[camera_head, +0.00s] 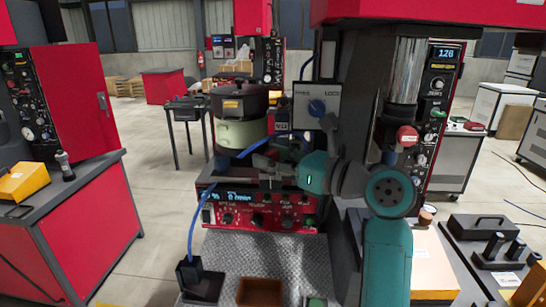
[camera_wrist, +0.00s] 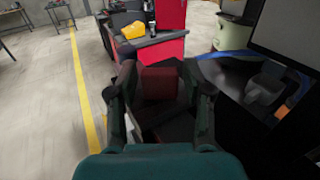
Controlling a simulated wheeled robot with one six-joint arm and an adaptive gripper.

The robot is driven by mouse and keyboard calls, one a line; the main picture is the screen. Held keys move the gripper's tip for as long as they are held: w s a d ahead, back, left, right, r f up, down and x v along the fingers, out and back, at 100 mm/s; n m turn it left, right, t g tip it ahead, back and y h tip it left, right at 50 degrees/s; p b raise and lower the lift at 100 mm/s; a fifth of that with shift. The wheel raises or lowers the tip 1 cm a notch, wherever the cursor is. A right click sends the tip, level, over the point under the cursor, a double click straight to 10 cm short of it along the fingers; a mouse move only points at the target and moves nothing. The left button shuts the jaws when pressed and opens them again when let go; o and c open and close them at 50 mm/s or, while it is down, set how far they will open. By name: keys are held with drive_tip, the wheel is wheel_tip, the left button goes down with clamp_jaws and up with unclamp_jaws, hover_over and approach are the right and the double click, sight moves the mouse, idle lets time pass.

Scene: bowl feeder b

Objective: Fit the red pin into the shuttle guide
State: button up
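My gripper (camera_head: 264,174) is held out to the left, in front of the bowl feeder and above the control box. In the wrist view its two fingers (camera_wrist: 166,80) stand wide apart, with no clear contact on anything between them. A dark red block-like shape (camera_wrist: 160,83) shows in the gap, and I cannot tell whether it is near the fingers or beyond them. I cannot make out the red pin for sure in either view. The shuttle guide is not clearly identifiable; my gripper and arm cover part of the area by the blue track (camera_head: 256,147).
The bowl feeder (camera_head: 240,132) stands behind my gripper, above a red control box (camera_head: 230,213). A brown open tray (camera_head: 260,291) lies on the metal bench plate (camera_head: 240,250). A dark press column rises at right. A red cabinet (camera_head: 60,235) stands left, across open floor.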

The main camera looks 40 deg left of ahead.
idle(0.3)
drive_tip(key=d, duration=1.2)
drive_tip(key=shift+w, duration=0.15)
